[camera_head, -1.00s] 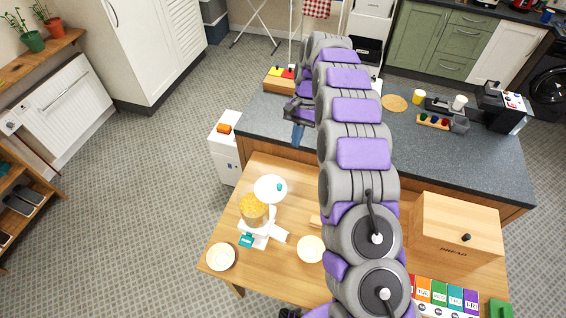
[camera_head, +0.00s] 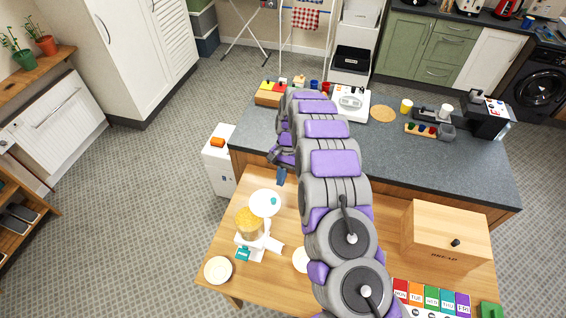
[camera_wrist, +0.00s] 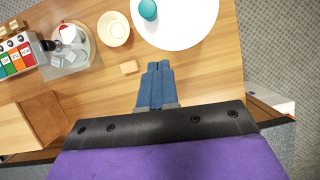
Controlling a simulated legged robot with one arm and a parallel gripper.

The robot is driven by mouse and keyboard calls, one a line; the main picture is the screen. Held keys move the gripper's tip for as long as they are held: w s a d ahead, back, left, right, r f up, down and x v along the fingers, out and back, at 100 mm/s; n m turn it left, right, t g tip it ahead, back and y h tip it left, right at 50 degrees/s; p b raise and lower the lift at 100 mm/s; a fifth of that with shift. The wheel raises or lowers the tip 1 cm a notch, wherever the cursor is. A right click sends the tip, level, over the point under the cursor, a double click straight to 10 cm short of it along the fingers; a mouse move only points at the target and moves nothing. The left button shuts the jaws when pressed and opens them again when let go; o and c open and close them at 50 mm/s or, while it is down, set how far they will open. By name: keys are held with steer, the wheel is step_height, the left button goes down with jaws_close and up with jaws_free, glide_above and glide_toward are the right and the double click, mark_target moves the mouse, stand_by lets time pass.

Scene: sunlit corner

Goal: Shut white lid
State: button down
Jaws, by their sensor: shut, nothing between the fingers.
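The white lid (camera_head: 262,204) with a teal knob stands open at the upper right of a clear container of yellow pieces (camera_head: 249,225) on a white base. The lid also shows large at the top of the wrist view (camera_wrist: 190,22), cut off by the frame edge, with its teal knob (camera_wrist: 148,9) facing the camera. My gripper (camera_head: 281,179), with blue fingers, is above and slightly right of the lid in the head view. In the wrist view my gripper (camera_wrist: 157,65) is shut and empty, its tips apart from the lid in the picture.
A pale bowl (camera_head: 218,270) and another, partly hidden bowl (camera_head: 301,260) sit on the wooden table (camera_head: 284,222). A bread box (camera_head: 445,235) and a coloured day box (camera_head: 432,298) stand at the right. The grey counter (camera_head: 420,165) borders the table's far side.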

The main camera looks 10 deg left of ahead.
mark_target(276, 195)
steer(key=shift+s+a+p, duration=0.25)
steer(key=shift+s, duration=0.75)
steer(key=shift+s+a+p, duration=0.2)
steer(key=shift+s+p, duration=0.05)
steer(key=shift+s, duration=0.7)
steer(key=shift+s+a, duration=0.1)
